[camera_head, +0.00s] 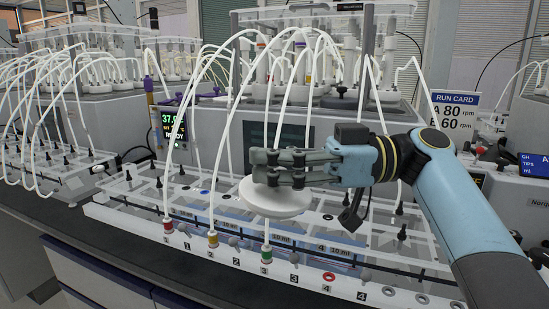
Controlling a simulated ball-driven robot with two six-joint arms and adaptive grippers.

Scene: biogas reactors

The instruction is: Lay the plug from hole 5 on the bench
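My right gripper (264,167) reaches in from the right and is in mid-picture. Its dark fingers are close together above a broad white disc-shaped plug (275,205) and look shut on its top. The plug is held above the clear rack, with its disc nearly level. Its underside is hidden. I cannot read a hole marked 5, and I cannot tell which hole this plug comes from. The dark bench (105,238) shows in front of the rack at lower left. My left gripper is not in view.
Reactor units with tube bundles (90,70) stand behind. A run card (453,112) stands at the right. The front bench strip at lower left is bare.

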